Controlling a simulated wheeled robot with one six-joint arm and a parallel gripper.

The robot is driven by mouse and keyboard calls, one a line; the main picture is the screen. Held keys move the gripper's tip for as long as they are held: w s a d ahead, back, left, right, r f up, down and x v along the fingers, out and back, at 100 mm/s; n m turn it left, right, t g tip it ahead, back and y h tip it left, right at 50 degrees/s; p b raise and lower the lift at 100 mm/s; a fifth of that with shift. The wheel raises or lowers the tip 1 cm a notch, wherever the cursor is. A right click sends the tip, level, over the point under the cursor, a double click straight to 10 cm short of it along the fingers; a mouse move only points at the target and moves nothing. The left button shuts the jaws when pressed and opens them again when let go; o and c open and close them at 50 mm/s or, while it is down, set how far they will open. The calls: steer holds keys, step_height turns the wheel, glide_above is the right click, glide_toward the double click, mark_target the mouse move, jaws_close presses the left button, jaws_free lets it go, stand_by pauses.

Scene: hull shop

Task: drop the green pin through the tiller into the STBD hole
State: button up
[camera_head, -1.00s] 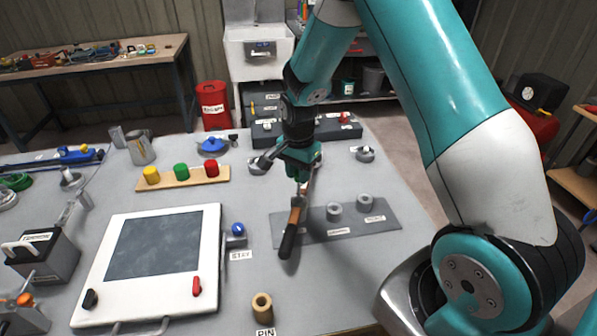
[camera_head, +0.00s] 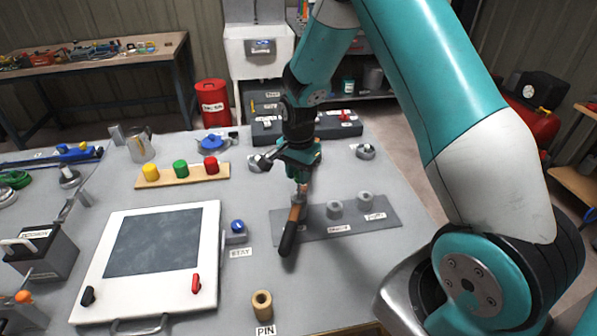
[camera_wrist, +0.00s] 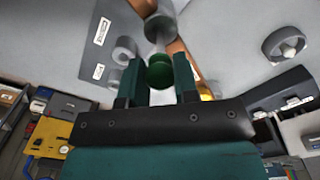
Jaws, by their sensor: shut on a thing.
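My gripper (camera_head: 301,174) is above the tiller (camera_head: 293,222), a wooden bar with a black grip that lies across the left part of a grey plate (camera_head: 310,234). In the wrist view my gripper (camera_wrist: 160,88) is shut on the green pin (camera_wrist: 159,72). Its green head sits between the fingers and a pale shaft appears to lead away toward the tiller (camera_wrist: 188,62). I cannot tell whether the pin's tip is in the tiller. Two grey bosses, one in the middle (camera_head: 334,209) and one at right (camera_head: 365,200), stand clear. The STBD label is not readable; the tiller hides the plate's left part.
The PIN holder (camera_head: 262,304) at the front is empty. A wooden rack (camera_head: 183,181) with yellow, green and red knobs stands left. A white-framed panel (camera_head: 211,235) and a blue button (camera_head: 238,226) lie left of the tiller. Dark boxes (camera_head: 330,129) stand behind the gripper.

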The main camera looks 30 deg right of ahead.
mark_target(299, 196)
steer(key=shift+f+b, duration=1.7)
steer(key=shift+f, duration=1.1)
stand_by(1.0)
stand_by(0.4)
steer(key=o, duration=1.5)
steer(key=shift+c, duration=0.2)
steer(key=shift+r, duration=0.1)
steer(key=shift+r+p, duration=3.15)
steer(key=shift+r, duration=0.85)
